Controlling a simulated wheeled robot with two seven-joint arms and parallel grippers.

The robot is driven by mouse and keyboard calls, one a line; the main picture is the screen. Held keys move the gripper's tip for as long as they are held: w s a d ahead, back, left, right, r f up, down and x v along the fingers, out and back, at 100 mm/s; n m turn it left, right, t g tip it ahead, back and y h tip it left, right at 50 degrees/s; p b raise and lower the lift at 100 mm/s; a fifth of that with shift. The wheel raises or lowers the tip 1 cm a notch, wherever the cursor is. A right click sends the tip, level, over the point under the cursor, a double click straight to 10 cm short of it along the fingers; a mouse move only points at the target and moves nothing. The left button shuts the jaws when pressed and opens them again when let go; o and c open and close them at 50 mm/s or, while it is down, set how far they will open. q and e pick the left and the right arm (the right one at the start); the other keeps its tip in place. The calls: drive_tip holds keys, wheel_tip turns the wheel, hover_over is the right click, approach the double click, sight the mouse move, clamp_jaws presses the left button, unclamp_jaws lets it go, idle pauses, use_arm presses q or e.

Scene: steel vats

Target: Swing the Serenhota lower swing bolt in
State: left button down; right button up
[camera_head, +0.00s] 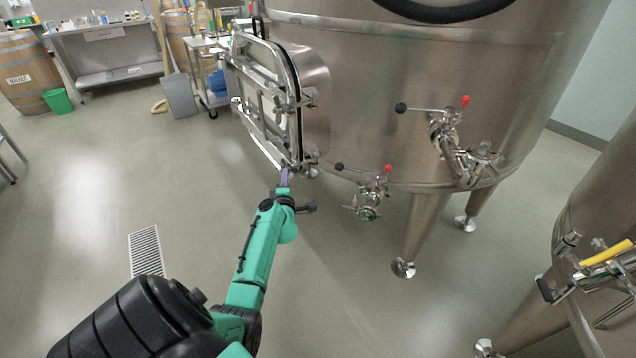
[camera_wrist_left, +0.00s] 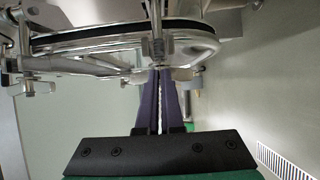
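The steel vat (camera_head: 385,85) fills the upper middle of the head view; I read no name on it. Its rectangular manway door (camera_head: 262,95) stands on its left side. Clamp hardware with the lower swing bolt (camera_head: 309,158) shows at the door's lower right corner. My left gripper (camera_head: 285,172) is just below that corner. In the left wrist view, its two purple fingers (camera_wrist_left: 160,80) lie close together with a narrow gap, pointing at a threaded bolt (camera_wrist_left: 157,25) by the door rim (camera_wrist_left: 100,42). Whether they grip the bolt is hidden. My right gripper is not in view.
A sample valve (camera_head: 368,200) and an outlet valve (camera_head: 455,150) stick out right of the door. A vat leg (camera_head: 420,232) stands below. Another vat (camera_head: 600,235) is at the right edge. The floor left of my arm is open, with a drain grate (camera_head: 146,250).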

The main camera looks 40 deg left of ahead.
use_arm(q)
drive_tip(key=shift+s+a+r, duration=0.1)
drive_tip(key=shift+a+r, duration=0.25)
drive_tip(key=shift+r, duration=0.2)
drive_tip(key=f+p+v, duration=0.1)
drive_tip(key=p+v, duration=0.2)
drive_tip(key=v, duration=0.7)
drive_tip(key=shift+w+d, duration=0.25)
drive_tip(key=shift+f, duration=0.1)
